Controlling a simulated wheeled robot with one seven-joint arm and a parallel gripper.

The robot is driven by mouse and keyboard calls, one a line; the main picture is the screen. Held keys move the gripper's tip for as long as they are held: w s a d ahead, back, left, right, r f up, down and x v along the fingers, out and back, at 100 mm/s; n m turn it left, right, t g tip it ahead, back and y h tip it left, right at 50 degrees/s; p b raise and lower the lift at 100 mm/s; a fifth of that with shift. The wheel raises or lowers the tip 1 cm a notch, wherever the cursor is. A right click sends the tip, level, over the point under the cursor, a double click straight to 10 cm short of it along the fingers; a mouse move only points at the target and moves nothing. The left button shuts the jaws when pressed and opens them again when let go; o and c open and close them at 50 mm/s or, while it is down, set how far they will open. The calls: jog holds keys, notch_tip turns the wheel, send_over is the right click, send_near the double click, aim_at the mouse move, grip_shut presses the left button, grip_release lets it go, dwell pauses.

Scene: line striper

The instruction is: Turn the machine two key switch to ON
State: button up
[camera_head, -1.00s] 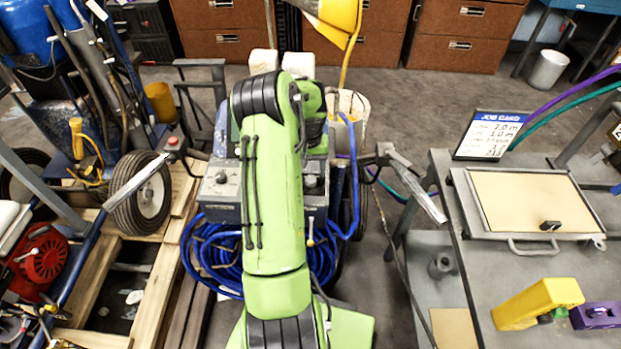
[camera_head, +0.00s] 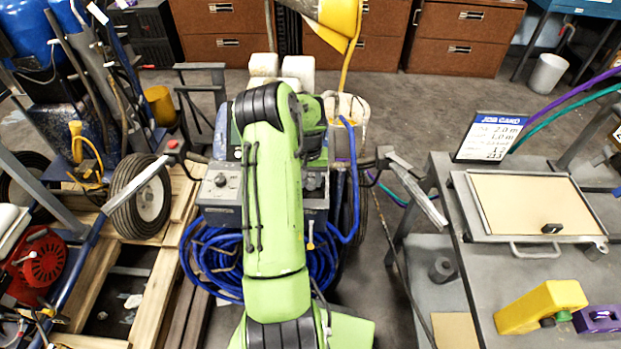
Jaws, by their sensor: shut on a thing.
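A line striper (camera_head: 216,211) stands in the middle, with a grey control box on its front and a coiled blue hose (camera_head: 212,258) below it. A dark round knob (camera_head: 221,180) shows on the left part of the box. Another dark knob or switch (camera_head: 313,183) shows on the right part, just right of my green arm. I cannot tell whether either is the machine two key switch, nor read its ON mark. My arm reaches over the middle of the box and covers part of it. My gripper is hidden behind my arm.
At left are a wheeled machine (camera_head: 150,200), a red engine (camera_head: 40,262) and wooden pallets. Handlebars flank my arm.

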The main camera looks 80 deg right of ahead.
aim_at(310, 181)
jog(key=m, duration=0.5)
jog(key=shift+m, duration=0.3)
jog(key=m, duration=0.6)
jog(key=shift+d, duration=0.1)
dwell(0.6)
jog(key=o, duration=1)
jog(key=shift+o, duration=0.2)
jog(key=shift+r, duration=0.1)
notch_tip(310, 181, up, 16)
jog(key=p, duration=0.3)
jog(key=shift+w, duration=0.15)
jog(key=shift+d+f, duration=0.15)
jog(key=shift+f, duration=0.05)
